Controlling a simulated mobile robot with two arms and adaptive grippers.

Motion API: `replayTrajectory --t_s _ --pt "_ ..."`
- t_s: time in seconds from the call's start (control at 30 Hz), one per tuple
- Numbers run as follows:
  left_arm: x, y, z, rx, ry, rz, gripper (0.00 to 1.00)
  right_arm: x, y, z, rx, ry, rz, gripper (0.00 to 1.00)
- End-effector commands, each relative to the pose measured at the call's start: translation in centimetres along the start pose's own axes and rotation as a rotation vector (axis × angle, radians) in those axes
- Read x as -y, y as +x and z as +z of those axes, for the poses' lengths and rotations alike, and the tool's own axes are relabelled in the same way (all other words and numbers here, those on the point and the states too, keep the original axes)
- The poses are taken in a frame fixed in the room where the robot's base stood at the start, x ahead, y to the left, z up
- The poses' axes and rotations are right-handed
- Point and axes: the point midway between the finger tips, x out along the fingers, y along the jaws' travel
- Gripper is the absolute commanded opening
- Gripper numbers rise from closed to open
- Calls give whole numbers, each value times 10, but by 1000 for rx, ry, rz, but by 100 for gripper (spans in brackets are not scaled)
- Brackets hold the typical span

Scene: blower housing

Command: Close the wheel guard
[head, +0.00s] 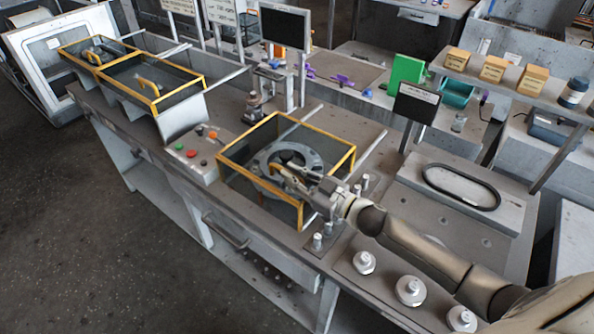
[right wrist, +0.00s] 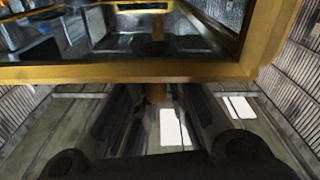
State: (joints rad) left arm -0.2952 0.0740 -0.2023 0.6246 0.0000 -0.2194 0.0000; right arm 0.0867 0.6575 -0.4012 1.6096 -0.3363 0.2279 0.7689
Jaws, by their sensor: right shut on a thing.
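The wheel guard (head: 328,177) is a yellow-framed box with see-through panels on the workbench in the head view. A grey ring-shaped part (head: 262,166) shows inside its outline. My right gripper (head: 290,175) is at the guard's front right side, shut on what looks like its orange-yellow handle (head: 277,168). In the right wrist view the guard's yellow bar (right wrist: 120,72) crosses above my fingers, and a bit of the orange handle (right wrist: 156,93) shows between them. My fingers partly hide the handle. My left gripper is not in view.
A control box (head: 192,152) with coloured buttons stands left of the guard. Two similar yellow-framed guards (head: 155,101) are at the far left. Metal rails (head: 373,150) extend behind the guard. White knobbed parts (head: 410,290) lie in front of my right arm, and a black oval ring (head: 460,187) lies beyond it.

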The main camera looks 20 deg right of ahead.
Motion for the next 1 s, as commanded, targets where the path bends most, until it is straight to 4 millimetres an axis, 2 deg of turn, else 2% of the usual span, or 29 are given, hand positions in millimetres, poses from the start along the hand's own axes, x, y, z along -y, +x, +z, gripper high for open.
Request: replayTrajectory --t_s 0.23,0.27,0.4,0.77,0.87,1.0 --pt "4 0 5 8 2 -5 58 4 0 2 1 -4 -7 0" --pt "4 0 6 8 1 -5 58 4 0 2 1 -4 -8 16" --pt "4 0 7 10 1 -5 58 3 0 2 2 -2 -6 34" --pt "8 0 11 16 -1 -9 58 0 -2 1 1 0 -1 34" --pt "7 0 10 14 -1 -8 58 0 -8 1 1 1 0 34" --pt "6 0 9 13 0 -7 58 1 -27 2 5 -1 -1 34"
